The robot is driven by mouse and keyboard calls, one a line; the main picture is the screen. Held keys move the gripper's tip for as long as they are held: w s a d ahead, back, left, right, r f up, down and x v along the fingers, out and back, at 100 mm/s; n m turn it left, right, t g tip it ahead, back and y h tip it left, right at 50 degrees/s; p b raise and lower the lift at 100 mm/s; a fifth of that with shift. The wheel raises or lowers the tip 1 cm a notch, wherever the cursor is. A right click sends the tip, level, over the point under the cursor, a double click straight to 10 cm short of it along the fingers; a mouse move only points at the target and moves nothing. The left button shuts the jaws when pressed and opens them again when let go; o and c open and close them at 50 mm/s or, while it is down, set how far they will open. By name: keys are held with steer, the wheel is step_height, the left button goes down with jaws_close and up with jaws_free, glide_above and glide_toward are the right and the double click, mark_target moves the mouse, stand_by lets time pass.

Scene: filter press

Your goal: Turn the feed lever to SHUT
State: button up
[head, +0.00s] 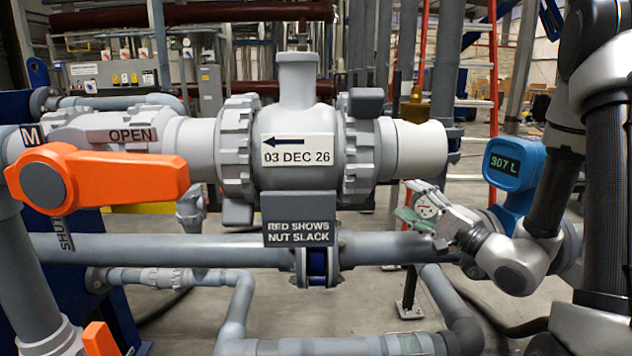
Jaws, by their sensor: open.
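A large orange lever (110,178) is at the left, on a grey valve. Its hub is at its left end and its handle points right along the pipe, just below the OPEN label (133,136). A SHUT label (66,235) runs vertically below the hub. Part of a second orange lever (100,338) shows at the bottom left; no label on it is visible. I cannot read the word feed on either lever. My gripper (420,207) is open at the right of centre, in front of the pipework, well to the right of the large lever and apart from it.
A grey strainer-like pipe body (297,150) with large nuts and a dated arrow label lies between the lever and my gripper. A grey plate (298,220) reads "RED SHOWS NUT SLACK". A blue meter (508,165) reads 307 L. A lower pipe (180,247) crosses below.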

mark_target(390, 183)
steer(key=shift+n, duration=0.6)
steer(key=x, duration=0.9)
steer(key=shift+r, duration=0.4)
steer(key=shift+c, duration=0.2)
steer(key=shift+s, duration=0.1)
steer(key=c, duration=0.8)
